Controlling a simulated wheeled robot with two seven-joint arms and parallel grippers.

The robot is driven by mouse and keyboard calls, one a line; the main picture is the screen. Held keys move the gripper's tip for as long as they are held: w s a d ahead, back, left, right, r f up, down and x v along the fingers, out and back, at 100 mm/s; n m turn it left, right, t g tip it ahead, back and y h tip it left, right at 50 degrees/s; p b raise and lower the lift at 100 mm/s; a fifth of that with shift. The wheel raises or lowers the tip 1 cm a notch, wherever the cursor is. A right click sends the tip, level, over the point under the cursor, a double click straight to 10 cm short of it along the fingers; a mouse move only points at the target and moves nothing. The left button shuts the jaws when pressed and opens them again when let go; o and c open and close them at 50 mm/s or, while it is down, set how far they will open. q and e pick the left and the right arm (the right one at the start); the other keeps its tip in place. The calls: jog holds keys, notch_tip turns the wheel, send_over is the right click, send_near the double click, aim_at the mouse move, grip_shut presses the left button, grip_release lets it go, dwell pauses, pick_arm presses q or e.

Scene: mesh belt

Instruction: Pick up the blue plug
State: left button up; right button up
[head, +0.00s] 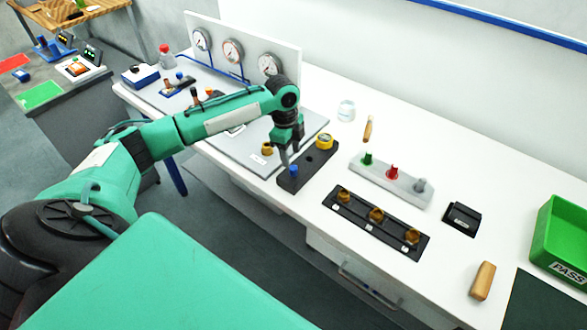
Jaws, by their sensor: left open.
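The blue plug (293,170) is small and stands at the near left end of a dark block (312,163) on the white table. A yellow ring-like part (324,141) sits at the block's far end. My left gripper (290,158) points down just above the blue plug, with its jaws open. I cannot tell whether the fingertips touch the plug. My right gripper is not in view.
A grey block (392,183) with green, red and grey plugs stands to the right. A black strip (350,214) with brass fittings lies nearer the front edge. A green PASS bin (556,238) is at far right. Pressure gauges (233,50) stand behind my left arm.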

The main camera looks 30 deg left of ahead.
aim_at(293, 167)
pick_arm(q)
jog(key=shift+f, duration=0.3)
jog(key=shift+d+f+p, duration=0.15)
jog(key=shift+f+p, duration=0.4)
notch_tip(293, 167, down, 3)
jog(key=shift+d+f+p, duration=0.15)
jog(key=shift+f+p, duration=0.05)
jog(key=shift+p, duration=0.6)
jog(key=shift+f, duration=0.45)
jog(key=c, duration=1.1)
